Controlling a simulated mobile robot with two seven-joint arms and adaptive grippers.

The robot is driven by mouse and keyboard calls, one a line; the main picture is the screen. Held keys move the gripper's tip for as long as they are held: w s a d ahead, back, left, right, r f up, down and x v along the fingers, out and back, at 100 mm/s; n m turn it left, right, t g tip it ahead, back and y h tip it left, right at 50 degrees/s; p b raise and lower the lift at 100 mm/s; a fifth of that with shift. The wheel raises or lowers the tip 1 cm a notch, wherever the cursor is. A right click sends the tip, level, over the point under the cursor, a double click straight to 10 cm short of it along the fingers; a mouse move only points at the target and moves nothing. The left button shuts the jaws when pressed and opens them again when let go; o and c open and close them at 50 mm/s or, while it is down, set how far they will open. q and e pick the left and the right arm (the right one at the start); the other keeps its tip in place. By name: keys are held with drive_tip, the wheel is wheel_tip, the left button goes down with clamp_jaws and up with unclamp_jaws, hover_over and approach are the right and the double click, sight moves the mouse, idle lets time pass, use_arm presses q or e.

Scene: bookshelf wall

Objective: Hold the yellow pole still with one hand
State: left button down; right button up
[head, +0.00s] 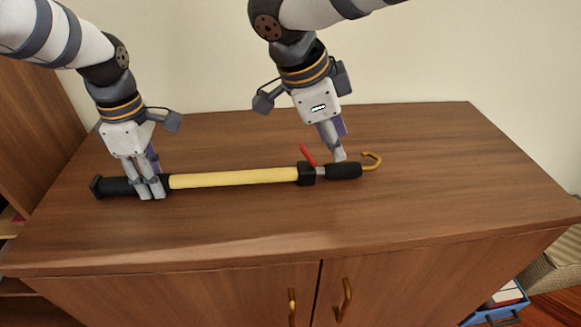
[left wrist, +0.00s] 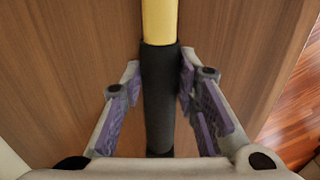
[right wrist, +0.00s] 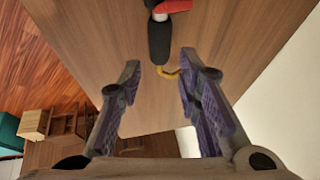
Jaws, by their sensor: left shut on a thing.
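The yellow pole (head: 235,178) lies across the wooden cabinet top, with black grips at both ends. It has a red lever (head: 308,155) and a brass-coloured hook (head: 372,160) at its right end. My left gripper (head: 152,190) is shut on the black grip at the pole's left end; the left wrist view shows this grip (left wrist: 160,100) between the fingers. My right gripper (head: 340,156) is open at the black handle near the hook. In the right wrist view, the handle (right wrist: 159,42) and hook (right wrist: 170,74) lie ahead of and between its spread fingers, not gripped.
The cabinet top (head: 230,225) is clear in front of and behind the pole. Its doors have two brass handles (head: 345,298). A wooden shelf unit (head: 30,120) stands at the left. A blue bin (head: 497,312) is on the floor at the lower right.

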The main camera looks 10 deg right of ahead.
sight(345, 165)
drive_tip(key=x, duration=0.8)
drive_tip(key=shift+d+f, duration=0.1)
drive_tip(key=shift+f, duration=0.15)
clamp_jaws()
